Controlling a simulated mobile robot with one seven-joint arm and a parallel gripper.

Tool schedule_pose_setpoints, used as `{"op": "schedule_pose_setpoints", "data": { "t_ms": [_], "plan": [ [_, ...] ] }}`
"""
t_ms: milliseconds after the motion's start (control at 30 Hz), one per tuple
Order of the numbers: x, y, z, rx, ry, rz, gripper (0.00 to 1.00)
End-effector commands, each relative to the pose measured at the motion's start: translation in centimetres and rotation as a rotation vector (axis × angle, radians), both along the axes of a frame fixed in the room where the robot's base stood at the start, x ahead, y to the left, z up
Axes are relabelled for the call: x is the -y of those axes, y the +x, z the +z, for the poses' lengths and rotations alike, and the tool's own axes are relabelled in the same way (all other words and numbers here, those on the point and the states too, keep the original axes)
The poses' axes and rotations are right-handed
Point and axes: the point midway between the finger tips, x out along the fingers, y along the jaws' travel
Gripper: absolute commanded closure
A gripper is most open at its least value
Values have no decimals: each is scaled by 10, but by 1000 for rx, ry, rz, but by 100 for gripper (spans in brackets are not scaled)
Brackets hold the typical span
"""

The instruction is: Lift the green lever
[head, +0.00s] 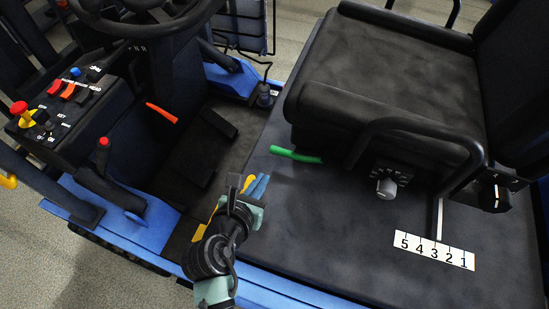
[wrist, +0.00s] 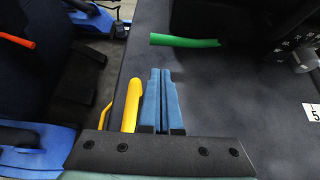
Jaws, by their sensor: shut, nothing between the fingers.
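The green lever (head: 296,155) sticks out to the left from under the front of the black seat, low over the dark seat base. In the wrist view the green lever (wrist: 184,40) lies across the top middle, ahead of the fingertips. My gripper (head: 262,180) has blue fingers, shut together and empty. It is below and to the left of the lever in the head view, apart from it. In the wrist view my gripper (wrist: 160,72) points up toward the lever with a gap between.
The black seat (head: 385,75) overhangs the lever's right end. A grey knob (head: 386,187) and a numbered white strip (head: 434,250) are to the right. An orange lever (head: 161,113) and the steering column stand left. A yellow handle (wrist: 131,105) is beside my fingers.

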Motion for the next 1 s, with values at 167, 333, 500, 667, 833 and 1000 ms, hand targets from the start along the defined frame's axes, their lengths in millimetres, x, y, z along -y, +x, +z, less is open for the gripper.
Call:
{"op": "schedule_pose_setpoints", "data": {
  "t_ms": [167,333,500,667,833,1000],
  "plan": [
    [1,4,-1,1,1,-2,100],
    [7,19,-10,1,0,-3,100],
    [15,42,-24,1,1,-4,100],
    [20,62,-36,1,1,-2,100],
    [25,76,-46,2,2,-2,100],
    [27,82,-50,2,2,-2,100]
  ]
}}
